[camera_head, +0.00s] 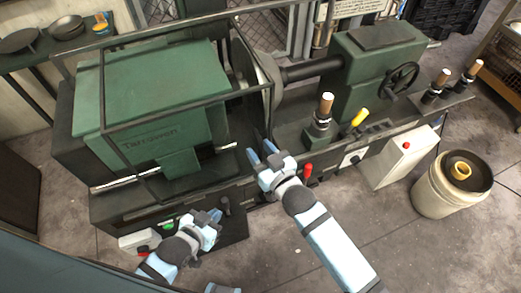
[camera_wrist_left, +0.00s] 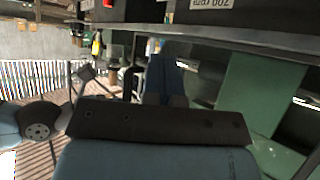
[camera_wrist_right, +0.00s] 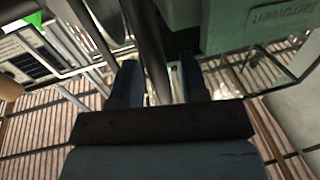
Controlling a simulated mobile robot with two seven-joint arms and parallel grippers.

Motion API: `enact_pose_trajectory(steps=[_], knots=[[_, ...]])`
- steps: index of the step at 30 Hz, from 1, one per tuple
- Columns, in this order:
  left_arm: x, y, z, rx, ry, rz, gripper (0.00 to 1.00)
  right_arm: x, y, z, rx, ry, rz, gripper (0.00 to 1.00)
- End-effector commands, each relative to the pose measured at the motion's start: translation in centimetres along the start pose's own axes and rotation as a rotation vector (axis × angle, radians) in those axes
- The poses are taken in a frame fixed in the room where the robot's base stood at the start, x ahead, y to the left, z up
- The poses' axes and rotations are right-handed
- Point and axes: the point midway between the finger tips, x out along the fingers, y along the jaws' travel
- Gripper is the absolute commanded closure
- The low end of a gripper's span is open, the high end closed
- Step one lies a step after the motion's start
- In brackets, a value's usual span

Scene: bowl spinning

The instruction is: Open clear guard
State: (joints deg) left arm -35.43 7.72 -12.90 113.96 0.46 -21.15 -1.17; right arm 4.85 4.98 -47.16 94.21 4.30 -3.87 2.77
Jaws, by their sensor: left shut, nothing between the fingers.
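The clear guard (camera_head: 102,100) is a dark-framed see-through cover around the green Tarrowen headstock. It looks closed, its frame reaching down to the front of the lathe. My right gripper (camera_head: 261,152) is at the guard's lower right edge, fingers pointing up at the frame. In the right wrist view, my right gripper (camera_wrist_right: 157,85) has its fingers apart, with a dark bar (camera_wrist_right: 150,45) running between them; I cannot tell whether they touch it. My left gripper (camera_head: 214,216) is low at the lathe's front, shut and empty; its fingers are together in the left wrist view (camera_wrist_left: 163,78).
A dark spindle disc (camera_head: 262,75) sits behind the guard's right side. A tool post (camera_head: 321,115), a yellow handle (camera_head: 360,117) and a handwheel (camera_head: 402,77) are to the right. A drum (camera_head: 452,185) stands at the right. The front floor is clear.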

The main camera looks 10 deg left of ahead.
Motion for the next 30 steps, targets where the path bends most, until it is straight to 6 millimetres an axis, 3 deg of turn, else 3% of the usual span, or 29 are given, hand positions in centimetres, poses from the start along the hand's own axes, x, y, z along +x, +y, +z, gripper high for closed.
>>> enact_pose_trajectory(steps=[7, 21, 30], knots=[[0.2, 0.0, 0.3, 0.000, -0.001, 0.001, 1.00, -1.3, 0.1, 0.2, 0.000, 0.000, 0.000, 0.59], [1.1, 0.6, 1.6, -0.003, -0.005, 0.013, 1.00, -11.2, 0.0, 0.2, 0.000, -0.002, 0.000, 0.59], [1.2, 0.5, 1.5, 0.000, 0.001, 0.013, 1.00, -13.8, 0.0, 0.0, 0.000, 0.000, 0.000, 0.59]])
